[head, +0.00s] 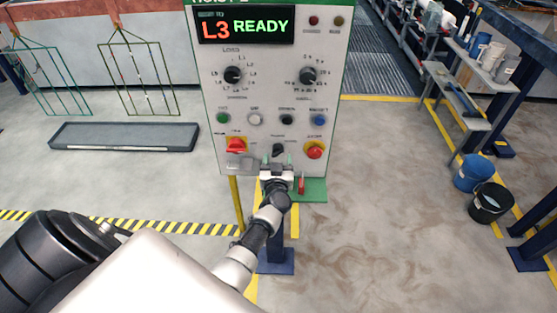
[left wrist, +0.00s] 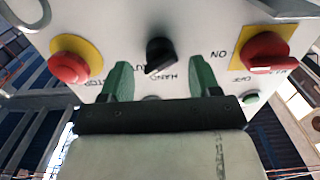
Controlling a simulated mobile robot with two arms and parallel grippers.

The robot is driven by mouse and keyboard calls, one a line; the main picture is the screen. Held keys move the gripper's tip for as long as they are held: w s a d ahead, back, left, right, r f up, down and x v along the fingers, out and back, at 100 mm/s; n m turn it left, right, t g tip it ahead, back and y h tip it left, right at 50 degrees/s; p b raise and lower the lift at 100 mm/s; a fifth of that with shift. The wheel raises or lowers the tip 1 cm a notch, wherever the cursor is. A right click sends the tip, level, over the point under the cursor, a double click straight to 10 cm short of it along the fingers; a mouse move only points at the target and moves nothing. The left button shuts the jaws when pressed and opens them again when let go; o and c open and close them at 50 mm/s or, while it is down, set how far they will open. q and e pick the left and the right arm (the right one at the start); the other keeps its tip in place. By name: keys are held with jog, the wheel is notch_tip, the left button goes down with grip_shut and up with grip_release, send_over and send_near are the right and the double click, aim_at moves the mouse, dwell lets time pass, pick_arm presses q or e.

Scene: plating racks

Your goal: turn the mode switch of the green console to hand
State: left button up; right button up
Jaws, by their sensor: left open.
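The green-edged console (head: 267,100) faces me, its display reading "L3 READY". Its mode switch (head: 278,149) is a small black knob low on the panel, between a red-and-yellow rotary switch (head: 236,145) and a red stop button (head: 315,150). My left gripper (head: 277,160) is open just below the knob. In the left wrist view the panel appears upside down, and the black knob (left wrist: 159,54) lies beyond and between the green fingertips (left wrist: 160,78), apparently untouched. I cannot tell the knob's exact setting.
Two larger dials (head: 233,75) and a row of push buttons (head: 254,119) sit above the knob. A red item (head: 301,185) hangs by the console's lower edge. Wire racks (head: 139,75) and a grey tray (head: 124,137) are at left; buckets (head: 490,202) stand right. The floor between is clear.

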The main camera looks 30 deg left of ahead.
aim_at(278, 151)
pick_arm(q)
jog(key=b+x, duration=0.1)
jog(key=x, duration=0.2)
pick_arm(e)
jog(key=shift+w+d+f, duration=0.25)
jog(key=shift+d+f, duration=0.4)
jog(key=shift+f, duration=0.2)
pick_arm(q)
jog(key=shift+c, duration=0.3)
